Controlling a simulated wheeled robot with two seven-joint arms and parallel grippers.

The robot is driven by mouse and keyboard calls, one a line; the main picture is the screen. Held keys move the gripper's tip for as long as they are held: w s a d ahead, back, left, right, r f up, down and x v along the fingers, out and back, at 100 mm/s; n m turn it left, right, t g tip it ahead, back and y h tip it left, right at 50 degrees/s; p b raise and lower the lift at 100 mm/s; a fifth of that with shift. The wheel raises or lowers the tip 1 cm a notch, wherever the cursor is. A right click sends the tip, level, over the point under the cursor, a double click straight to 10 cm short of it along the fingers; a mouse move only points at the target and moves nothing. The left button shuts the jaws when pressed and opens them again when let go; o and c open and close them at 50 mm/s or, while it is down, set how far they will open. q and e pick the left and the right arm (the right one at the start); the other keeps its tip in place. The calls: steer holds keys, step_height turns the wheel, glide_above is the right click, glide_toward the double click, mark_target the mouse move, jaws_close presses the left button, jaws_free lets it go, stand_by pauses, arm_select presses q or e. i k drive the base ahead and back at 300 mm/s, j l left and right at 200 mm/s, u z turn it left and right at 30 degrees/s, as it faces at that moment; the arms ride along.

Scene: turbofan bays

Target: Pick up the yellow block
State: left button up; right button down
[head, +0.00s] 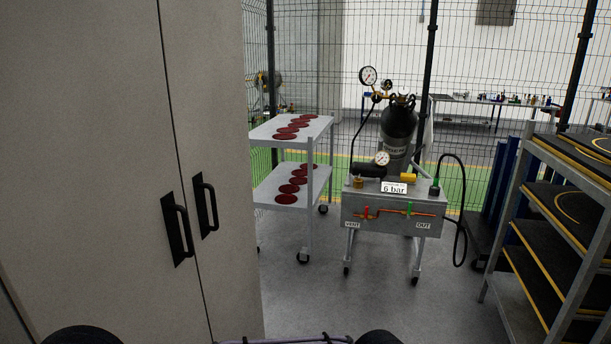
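A small yellow block (408,178) lies on top of the grey pressure-test cart (375,211), at the right of its top behind the "6 bar" sign (394,187). The black gas bottle (398,130) stands behind it. The block is small in the picture and the sign may cover part of its lower edge. Neither of my grippers shows in the head view.
A tall grey cabinet (100,150) fills the left side. A two-shelf trolley (291,128) with dark red discs stands left of the cart. A rack of dark trays (560,235) stands at right. A black hose (463,200) hangs beside the cart. The floor before the cart is clear.

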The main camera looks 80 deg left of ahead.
mark_target(407, 178)
steer(key=u, duration=1.85)
steer(key=z, duration=3.9)
steer(key=u, duration=3.9)
steer(key=i+j+u, duration=0.15)
steer(key=i, duration=0.75)
